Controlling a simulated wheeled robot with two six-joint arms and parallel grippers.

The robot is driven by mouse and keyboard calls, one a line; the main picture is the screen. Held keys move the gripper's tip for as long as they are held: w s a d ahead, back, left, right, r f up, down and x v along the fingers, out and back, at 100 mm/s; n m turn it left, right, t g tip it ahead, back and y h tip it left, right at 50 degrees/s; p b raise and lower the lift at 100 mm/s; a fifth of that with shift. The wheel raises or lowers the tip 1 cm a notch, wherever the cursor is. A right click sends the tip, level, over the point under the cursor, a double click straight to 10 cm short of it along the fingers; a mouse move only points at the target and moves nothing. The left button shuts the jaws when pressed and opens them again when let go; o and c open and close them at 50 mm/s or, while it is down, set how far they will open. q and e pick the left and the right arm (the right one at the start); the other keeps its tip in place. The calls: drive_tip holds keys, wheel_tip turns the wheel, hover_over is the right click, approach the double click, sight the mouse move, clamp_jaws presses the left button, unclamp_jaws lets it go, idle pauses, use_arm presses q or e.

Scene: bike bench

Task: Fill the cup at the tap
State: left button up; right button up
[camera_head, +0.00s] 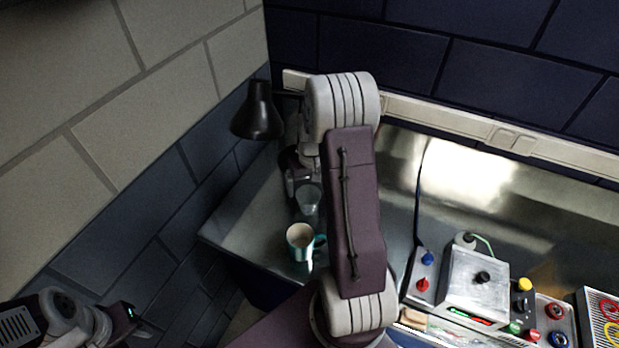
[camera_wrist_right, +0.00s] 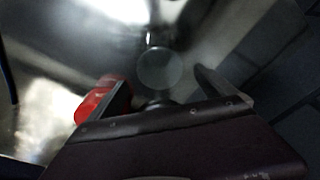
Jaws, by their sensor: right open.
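A teal cup (camera_head: 301,236) with a pale inside stands upright on the metal bench, its handle to the right. A clear glass (camera_head: 308,200) stands just behind it; a round clear shape (camera_wrist_right: 160,68), probably this glass, shows ahead of my fingers in the wrist view. My right gripper (camera_head: 302,182) is open above and behind the glass, partly hidden by my own arm. Its spread fingers (camera_wrist_right: 163,88) show in the wrist view with nothing clearly gripped. I cannot make out a tap. My left gripper (camera_head: 133,317) is at the lower left, away from the bench; its jaw opening is unclear.
A black lamp shade (camera_head: 257,113) hangs at the back left, near the wall. A red object (camera_wrist_right: 92,104) is close beside the left finger in the wrist view. A control box (camera_head: 474,278) with coloured knobs sits at the right. The bench's left edge is near the cup.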

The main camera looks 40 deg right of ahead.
drive_tip(key=r, duration=0.5)
drive_tip(key=shift+s+a+r, duration=0.25)
drive_tip(key=shift+s+r, duration=0.05)
drive_tip(key=shift+s, duration=0.05)
